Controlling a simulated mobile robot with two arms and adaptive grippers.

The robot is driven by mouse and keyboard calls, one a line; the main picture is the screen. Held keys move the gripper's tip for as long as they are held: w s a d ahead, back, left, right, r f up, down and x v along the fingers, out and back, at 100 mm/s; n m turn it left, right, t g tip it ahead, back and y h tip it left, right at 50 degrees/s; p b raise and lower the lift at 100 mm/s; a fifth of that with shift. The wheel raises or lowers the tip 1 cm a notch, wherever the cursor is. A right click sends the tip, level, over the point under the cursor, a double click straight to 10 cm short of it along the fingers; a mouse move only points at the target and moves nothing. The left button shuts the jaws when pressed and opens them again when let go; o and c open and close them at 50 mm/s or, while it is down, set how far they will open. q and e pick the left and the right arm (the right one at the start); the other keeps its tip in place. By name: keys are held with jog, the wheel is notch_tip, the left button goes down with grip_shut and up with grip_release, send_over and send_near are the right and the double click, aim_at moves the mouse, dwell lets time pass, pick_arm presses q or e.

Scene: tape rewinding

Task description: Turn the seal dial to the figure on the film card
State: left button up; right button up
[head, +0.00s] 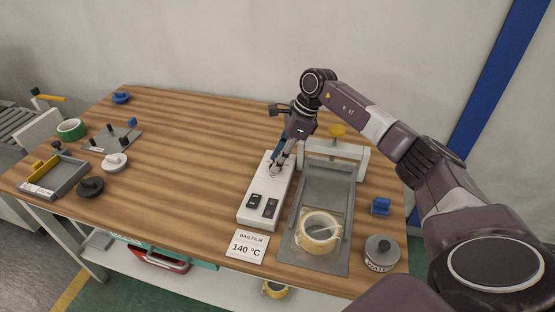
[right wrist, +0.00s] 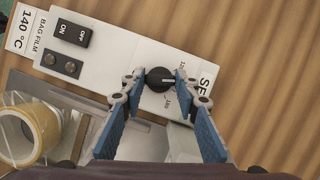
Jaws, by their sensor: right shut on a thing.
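The film card (head: 248,246) lies at the table's front edge and reads BAG FILM 140 °C. It also shows in the right wrist view (right wrist: 19,28). The white sealer control box (head: 259,214) stands behind the card. Its black seal dial (right wrist: 159,79) has a light pointer line, with scale figures partly hidden beside it. My right gripper (right wrist: 155,82) is shut on the dial, one finger on each side. In the head view my right gripper (head: 276,168) reaches down to the box's far end and hides the dial. My left gripper is not in view.
An ON/OFF switch (right wrist: 70,33) sits on the box. Right of the box are a grey plate with a tape roll (head: 318,232), a frame with a yellow knob (head: 337,131), a water pot (head: 381,252) and a blue block (head: 380,206). The table's middle is clear.

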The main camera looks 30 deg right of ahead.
jog(key=o, duration=1.1)
jog(key=shift+o, duration=0.2)
jog(key=v, duration=1.2)
